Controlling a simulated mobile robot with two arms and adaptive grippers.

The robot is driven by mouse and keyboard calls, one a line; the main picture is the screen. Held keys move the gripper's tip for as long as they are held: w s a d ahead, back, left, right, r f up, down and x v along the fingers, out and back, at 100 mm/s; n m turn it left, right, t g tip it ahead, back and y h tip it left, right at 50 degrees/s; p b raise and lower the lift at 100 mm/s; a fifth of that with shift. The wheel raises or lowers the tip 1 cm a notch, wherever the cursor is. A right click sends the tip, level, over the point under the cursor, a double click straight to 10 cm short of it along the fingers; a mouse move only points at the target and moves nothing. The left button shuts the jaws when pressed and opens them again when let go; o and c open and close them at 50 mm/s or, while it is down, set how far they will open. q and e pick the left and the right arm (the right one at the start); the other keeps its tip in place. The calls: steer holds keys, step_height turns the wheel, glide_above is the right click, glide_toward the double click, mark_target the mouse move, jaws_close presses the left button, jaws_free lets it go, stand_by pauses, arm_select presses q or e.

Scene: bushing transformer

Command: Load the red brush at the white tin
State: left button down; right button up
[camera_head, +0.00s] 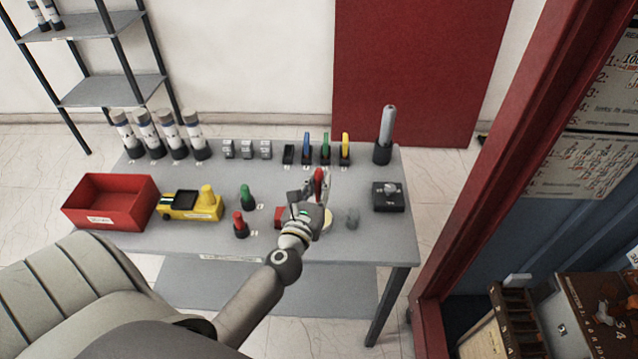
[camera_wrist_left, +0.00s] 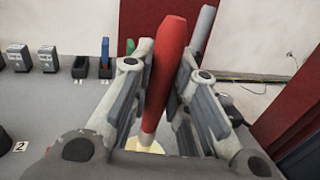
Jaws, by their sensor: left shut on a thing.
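My left gripper (camera_head: 313,200) is shut on the red brush (camera_head: 319,183) and holds it over the table's front middle. In the left wrist view, the red brush (camera_wrist_left: 170,65) stands nearly upright, slightly tilted, between the two fingers (camera_wrist_left: 160,90). A pale cream round thing (camera_head: 328,218), perhaps the white tin, shows partly behind the gripper. A cream patch also shows below the brush in the wrist view (camera_wrist_left: 152,147). My right gripper is not in view.
Blue, green and yellow brushes stand in holders (camera_head: 326,153) beside an empty black holder (camera_head: 289,154). A red block (camera_head: 281,216), a small grey jar (camera_head: 352,218) and a black knob box (camera_head: 388,197) are near. A red bin (camera_head: 110,205) and yellow truck (camera_head: 190,206) stand left.

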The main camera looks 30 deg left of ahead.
mark_target(319, 169)
arm_select(q)
steer(key=shift+r+p, duration=2.45)
steer(key=shift+r, duration=0.3)
steer(key=shift+f, duration=0.1)
